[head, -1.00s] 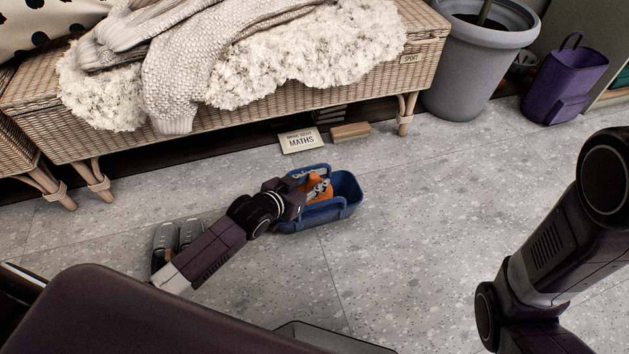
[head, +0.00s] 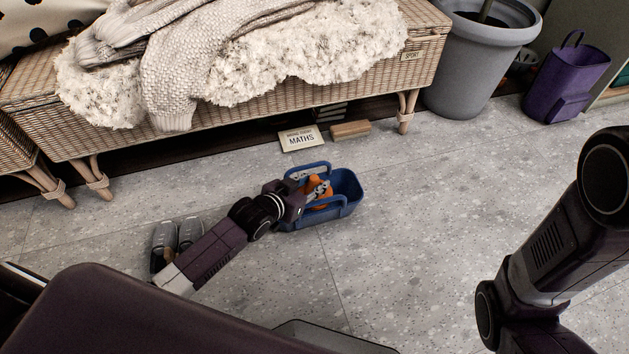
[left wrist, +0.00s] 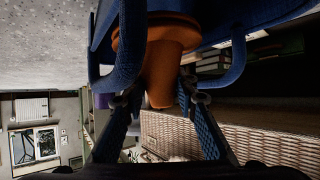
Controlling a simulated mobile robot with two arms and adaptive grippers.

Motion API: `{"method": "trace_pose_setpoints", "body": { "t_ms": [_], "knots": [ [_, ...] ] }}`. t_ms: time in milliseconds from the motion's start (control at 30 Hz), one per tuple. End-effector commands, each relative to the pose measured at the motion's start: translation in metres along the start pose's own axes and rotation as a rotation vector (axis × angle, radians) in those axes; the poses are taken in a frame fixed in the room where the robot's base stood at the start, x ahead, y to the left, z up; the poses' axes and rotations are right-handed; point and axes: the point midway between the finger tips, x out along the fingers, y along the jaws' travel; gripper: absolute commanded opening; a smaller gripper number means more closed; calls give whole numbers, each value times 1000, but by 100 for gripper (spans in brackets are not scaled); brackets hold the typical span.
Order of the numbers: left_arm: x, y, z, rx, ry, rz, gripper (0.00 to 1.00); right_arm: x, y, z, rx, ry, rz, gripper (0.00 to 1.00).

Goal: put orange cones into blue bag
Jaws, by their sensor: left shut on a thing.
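The blue bag (head: 347,208) stands open on the floor, with its handles up. My left gripper (head: 321,190) reaches in over its left side. An orange cone (head: 314,182) shows between the handles at the bag's opening. In the left wrist view the orange cone (left wrist: 165,62) sits between the two fingers of my left gripper (left wrist: 160,103), which is shut on it. The blue bag (left wrist: 232,62) surrounds the cone's wide end there. The bag's bottom is mostly hidden. My right arm shows at the right of the head view, but its gripper is out of view.
A wicker bench (head: 250,108) with a blanket stands behind the bag. A maths sign (head: 301,138) and a wooden block (head: 350,130) lie by it. Grey shoes (head: 166,240) are at left. A grey planter (head: 478,60) and purple bin (head: 566,82) stand at back right. Floor right of the bag is clear.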

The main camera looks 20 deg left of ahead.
Motion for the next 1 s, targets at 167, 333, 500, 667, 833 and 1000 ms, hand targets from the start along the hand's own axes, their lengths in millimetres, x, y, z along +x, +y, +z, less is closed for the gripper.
{"method": "trace_pose_setpoints", "body": {
  "t_ms": [167, 333, 500, 667, 833, 1000],
  "knots": [
    [3, 0, 5, 0, 0, 0, 2, -3, 0, -1, 0, 0, 0, 0],
    [6, 0, 9, 0, 2, 0, 2, -5, -1, -2, 0, -1, 0, 0],
    [8, 0, 14, 0, 0, 0, 2, -7, -1, -2, 0, -1, 0, 0],
    [10, 0, 19, 0, -1, 0, 2, -10, -2, -3, 0, -2, 0, 0],
    [10, 0, 19, 0, -1, 0, 42, -9, -2, -2, -1, -3, 1, 0],
    [10, 0, 18, 0, -1, 1, 47, -9, -2, -2, -1, -3, 1, 0]
  ]
}}
